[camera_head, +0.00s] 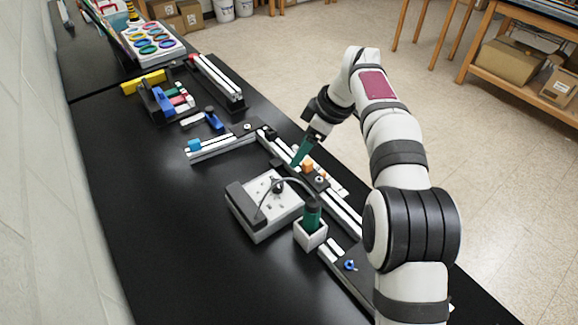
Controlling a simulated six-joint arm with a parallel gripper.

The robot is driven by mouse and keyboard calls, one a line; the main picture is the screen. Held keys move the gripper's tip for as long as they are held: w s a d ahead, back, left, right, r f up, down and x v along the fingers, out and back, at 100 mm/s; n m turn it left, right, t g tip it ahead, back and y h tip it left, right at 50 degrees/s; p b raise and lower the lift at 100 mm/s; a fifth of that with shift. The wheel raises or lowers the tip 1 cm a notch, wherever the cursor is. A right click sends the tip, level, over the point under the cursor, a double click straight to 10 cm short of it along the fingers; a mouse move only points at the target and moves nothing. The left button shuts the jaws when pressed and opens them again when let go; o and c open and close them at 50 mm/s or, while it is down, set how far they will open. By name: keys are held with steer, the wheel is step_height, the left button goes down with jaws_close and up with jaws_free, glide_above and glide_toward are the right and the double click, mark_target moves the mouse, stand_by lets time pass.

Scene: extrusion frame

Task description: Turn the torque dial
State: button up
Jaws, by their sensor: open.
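A light grey box (264,222) with a dark strip along its left side sits on the black bench. Small knob-like details show on its top (277,186); which of them is the torque dial is too small to tell. A cable arcs from the box to a green-handled driver (312,214), which stands upright in a white square holder (310,236) beside it. My gripper (301,152) is open, up and to the right of the box, above the extrusion rail and apart from the box. A green part at its end points down; its fingertips are hard to make out.
Extrusion rails (210,150) form a frame behind and to the right of the box. An orange block (308,166) lies by the rail under my gripper. Clamps, another rail and a tray of coloured rings (153,40) stand farther back. The bench left of the box is clear.

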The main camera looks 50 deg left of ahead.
mark_target(278, 183)
steer(key=x, duration=1.5)
steer(key=shift+f, duration=0.25)
steer(key=shift+c, duration=0.3)
